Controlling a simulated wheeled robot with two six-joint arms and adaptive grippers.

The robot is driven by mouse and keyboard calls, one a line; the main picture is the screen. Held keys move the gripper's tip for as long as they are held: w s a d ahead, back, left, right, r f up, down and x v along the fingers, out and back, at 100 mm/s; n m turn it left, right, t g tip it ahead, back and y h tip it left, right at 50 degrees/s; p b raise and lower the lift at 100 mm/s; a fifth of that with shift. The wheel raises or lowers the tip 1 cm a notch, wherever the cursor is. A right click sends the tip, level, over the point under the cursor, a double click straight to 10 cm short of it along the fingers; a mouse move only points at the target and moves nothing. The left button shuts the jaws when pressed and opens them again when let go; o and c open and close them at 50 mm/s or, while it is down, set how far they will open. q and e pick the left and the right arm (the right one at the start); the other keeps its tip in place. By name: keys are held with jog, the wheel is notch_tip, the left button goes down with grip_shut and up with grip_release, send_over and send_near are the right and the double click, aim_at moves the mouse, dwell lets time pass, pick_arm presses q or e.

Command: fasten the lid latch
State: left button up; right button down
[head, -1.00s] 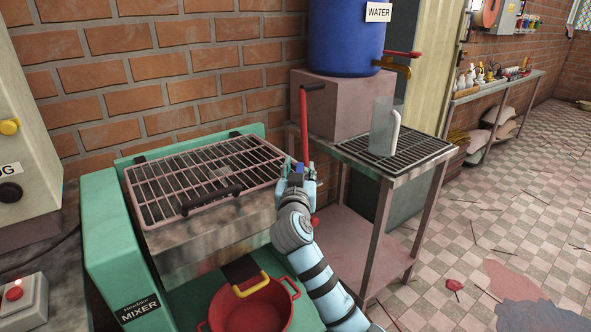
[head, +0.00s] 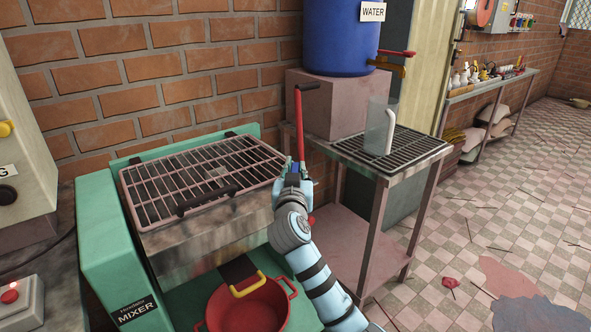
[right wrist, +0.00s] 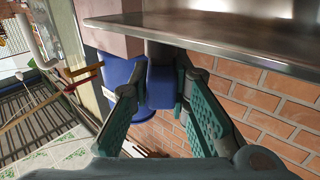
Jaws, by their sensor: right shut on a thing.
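The mixer (head: 98,262) is a green machine with a steel trough. Its wire grid lid (head: 165,190) lies flat over the trough, with a black handle (head: 208,200) at its front. At the trough's right side, my right gripper (head: 295,170) is shut on a small blue block (right wrist: 161,86), which seems to be the lid latch. In the right wrist view the block sits between my two finger pads, below a grey stem by the steel edge. The fingers partly hide it in the head view. A red lever (head: 299,125) with a black grip rises just behind my gripper. My left gripper is not in view.
A red pot (head: 250,305) stands below the trough. To the right is a metal stand (head: 345,158) with a clear jug (head: 379,125) on its grate. A blue water barrel (head: 340,40) sits on a block behind. A brick wall closes the back.

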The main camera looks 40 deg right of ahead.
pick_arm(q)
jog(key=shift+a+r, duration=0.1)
